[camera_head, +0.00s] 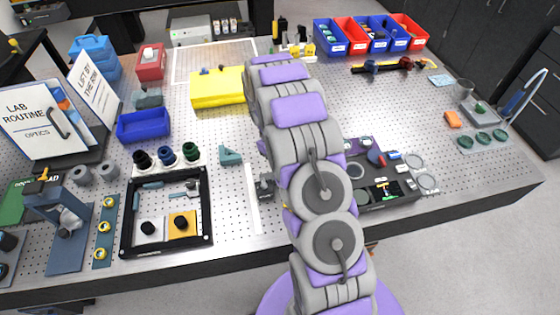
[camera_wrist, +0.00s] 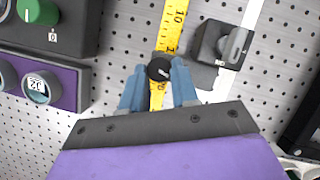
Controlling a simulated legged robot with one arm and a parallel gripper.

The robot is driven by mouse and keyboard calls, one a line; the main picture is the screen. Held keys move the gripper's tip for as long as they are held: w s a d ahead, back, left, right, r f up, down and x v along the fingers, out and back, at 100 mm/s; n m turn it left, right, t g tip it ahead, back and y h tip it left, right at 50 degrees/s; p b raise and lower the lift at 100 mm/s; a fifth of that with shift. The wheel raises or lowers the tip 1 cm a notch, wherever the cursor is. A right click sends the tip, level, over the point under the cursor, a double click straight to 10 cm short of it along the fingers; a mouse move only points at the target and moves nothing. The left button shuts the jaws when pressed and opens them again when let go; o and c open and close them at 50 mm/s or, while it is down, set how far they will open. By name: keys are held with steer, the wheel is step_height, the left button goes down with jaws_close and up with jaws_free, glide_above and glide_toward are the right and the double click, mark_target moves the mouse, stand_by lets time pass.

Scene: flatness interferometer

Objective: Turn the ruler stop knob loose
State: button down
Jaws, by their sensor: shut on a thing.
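A small round black knob (camera_wrist: 159,69) with a pale mark on top sits over the yellow ruler (camera_wrist: 172,22) in the wrist view. I take it to be the ruler stop knob. The blue fingers of my gripper (camera_wrist: 158,78) stand on its left and right sides and are shut on it. Part of the ruler shows past the knob and between the fingers. In the camera_head view my own arm hides the knob, the ruler and the gripper's fingertips.
A dark block with a grey lever-like knob (camera_wrist: 235,44) stands close right of the ruler. A dark panel with a green knob (camera_wrist: 38,10) and a purple-faced unit with dials (camera_wrist: 66,86) stand to the left. Perforated bench (camera_wrist: 120,45) lies bare between.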

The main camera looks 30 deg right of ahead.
steer(key=shift+a+n+h+p, duration=0.2)
steer(key=shift+n+h+p, duration=0.55)
steer(key=shift+n, duration=1.15)
steer(key=shift+s+t, duration=0.1)
steer(key=shift+t, duration=0.2)
steer(key=c, duration=0.8)
jaws_free()
steer(key=shift+c, duration=0.2)
steer(key=v, duration=1.7)
steer(key=shift+r+p, duration=0.15)
steer(key=shift+p, duration=0.3)
